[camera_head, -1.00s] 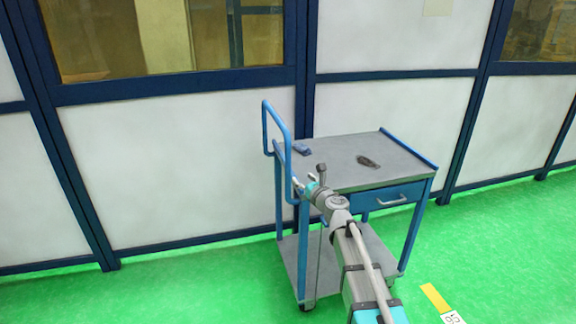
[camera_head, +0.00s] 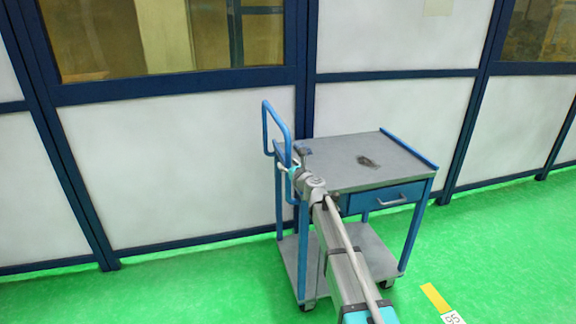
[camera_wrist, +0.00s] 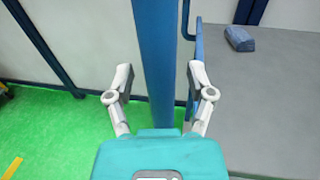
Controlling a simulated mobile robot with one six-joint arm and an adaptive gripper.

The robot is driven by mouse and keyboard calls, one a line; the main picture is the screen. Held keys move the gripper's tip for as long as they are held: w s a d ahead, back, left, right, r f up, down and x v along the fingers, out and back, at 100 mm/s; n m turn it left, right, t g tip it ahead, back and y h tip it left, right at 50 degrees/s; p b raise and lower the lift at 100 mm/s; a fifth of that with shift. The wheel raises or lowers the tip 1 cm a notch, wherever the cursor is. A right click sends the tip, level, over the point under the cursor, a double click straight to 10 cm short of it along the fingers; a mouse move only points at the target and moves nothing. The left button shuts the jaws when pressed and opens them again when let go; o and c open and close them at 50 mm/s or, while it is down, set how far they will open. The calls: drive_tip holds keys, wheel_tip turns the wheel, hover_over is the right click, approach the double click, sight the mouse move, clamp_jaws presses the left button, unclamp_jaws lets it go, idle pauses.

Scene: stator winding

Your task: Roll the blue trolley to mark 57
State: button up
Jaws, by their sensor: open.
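The blue trolley (camera_head: 345,148) stands near the wall, with a grey top, a drawer and a lower shelf. Its blue push handle (camera_head: 267,122) rises at the left end. My gripper (camera_head: 290,168) is at the lower part of this handle. In the wrist view my gripper (camera_wrist: 160,75) is open, with one finger on each side of a thick blue upright bar (camera_wrist: 155,50) of the handle. I see gaps between the bar and both fingers. The trolley's grey top (camera_wrist: 275,90) lies to the right. My arm hides part of the trolley's front.
A blue block (camera_wrist: 239,38) and a dark object (camera_head: 368,161) lie on the trolley top. A yellow strip (camera_head: 435,298) and a white number plate (camera_head: 452,318) are on the green floor. White wall panels (camera_head: 180,165) stand close behind. Floor at right is free.

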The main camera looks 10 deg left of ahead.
clamp_jaws()
idle(0.4)
